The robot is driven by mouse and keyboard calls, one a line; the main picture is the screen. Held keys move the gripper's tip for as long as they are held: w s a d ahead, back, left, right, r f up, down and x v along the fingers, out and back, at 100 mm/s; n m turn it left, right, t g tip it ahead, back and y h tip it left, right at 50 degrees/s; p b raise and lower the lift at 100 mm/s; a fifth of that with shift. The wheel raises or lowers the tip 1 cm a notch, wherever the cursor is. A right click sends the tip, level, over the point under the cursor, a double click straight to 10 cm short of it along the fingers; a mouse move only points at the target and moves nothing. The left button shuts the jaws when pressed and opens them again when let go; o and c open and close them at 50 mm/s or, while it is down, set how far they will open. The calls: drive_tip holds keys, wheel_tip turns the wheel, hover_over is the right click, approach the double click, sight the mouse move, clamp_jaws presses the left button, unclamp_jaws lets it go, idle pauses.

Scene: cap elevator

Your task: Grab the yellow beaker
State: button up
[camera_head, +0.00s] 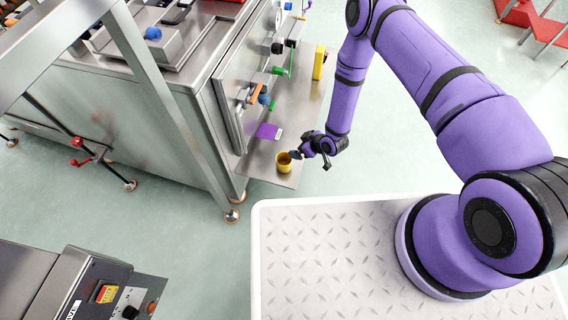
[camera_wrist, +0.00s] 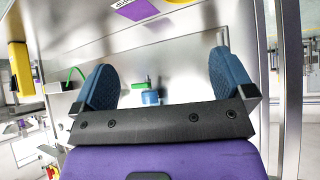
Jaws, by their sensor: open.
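The yellow beaker (camera_head: 283,163) stands upright near the front corner of the steel shelf (camera_head: 262,168), its dark open top facing up. My gripper (camera_head: 297,154) is just to the right of the beaker's rim, very close to it. I cannot tell whether they touch. In the wrist view my gripper (camera_wrist: 162,62) has its two blue fingers wide apart, with nothing seen held between them.
A purple pad (camera_head: 268,131) lies on the shelf behind the beaker. A yellow box (camera_head: 319,62) stands farther back, also in the wrist view (camera_wrist: 20,68). The steel machine's panel with coloured knobs (camera_head: 256,94) borders the shelf's left. Open floor lies to the right.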

drive_tip(key=s+f, duration=0.4)
approach(278, 160)
drive_tip(key=shift+y, duration=0.3)
drive_tip(key=x, duration=0.5)
drive_tip(key=shift+w+f, duration=0.1)
drive_tip(key=shift+w, duration=0.05)
drive_tip(key=shift+c, duration=0.2)
drive_tip(key=shift+d, duration=0.1)
drive_tip(key=c, duration=0.9)
